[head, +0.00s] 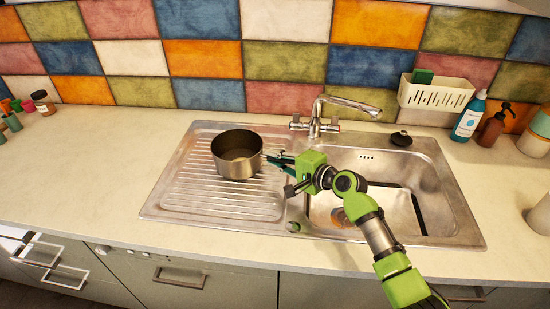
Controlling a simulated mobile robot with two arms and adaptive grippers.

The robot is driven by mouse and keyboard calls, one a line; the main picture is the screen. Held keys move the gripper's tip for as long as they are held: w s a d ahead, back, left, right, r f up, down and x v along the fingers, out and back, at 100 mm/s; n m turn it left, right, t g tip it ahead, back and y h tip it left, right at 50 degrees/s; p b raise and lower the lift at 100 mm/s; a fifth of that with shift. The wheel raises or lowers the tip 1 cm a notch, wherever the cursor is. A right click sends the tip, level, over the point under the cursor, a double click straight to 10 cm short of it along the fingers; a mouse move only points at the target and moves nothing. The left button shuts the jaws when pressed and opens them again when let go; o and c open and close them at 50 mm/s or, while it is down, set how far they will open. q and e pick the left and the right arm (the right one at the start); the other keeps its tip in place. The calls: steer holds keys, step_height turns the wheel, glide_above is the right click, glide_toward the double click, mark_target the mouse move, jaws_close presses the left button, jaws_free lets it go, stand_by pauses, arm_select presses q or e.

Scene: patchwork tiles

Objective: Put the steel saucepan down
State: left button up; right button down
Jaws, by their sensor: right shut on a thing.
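The steel saucepan (238,165) is upright over the ribbed drainboard (180,190) at the left of the sink. I cannot tell whether its base touches the drainboard. Its handle points right, towards my right gripper (276,167). My right gripper is shut on the saucepan's handle, and its fingers hide most of the handle. The inside of the saucepan looks empty. My left gripper is not in view.
The sink basin (375,165) lies under my right arm, with a chrome tap (340,105) behind it. A black plug (401,139), soap bottles (468,118) and a white caddy (435,95) are at the back right. The left counter (90,165) is mostly clear.

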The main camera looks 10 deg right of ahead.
stand_by(0.3)
steer(key=shift+f, duration=0.1)
steer(key=c, duration=2)
jaws_free()
steer(key=shift+f, duration=0.15)
steer(key=shift+s+d, duration=0.1)
steer(key=shift+s, duration=0.05)
steer(key=b+v, duration=0.1)
steer(key=v, duration=1.1)
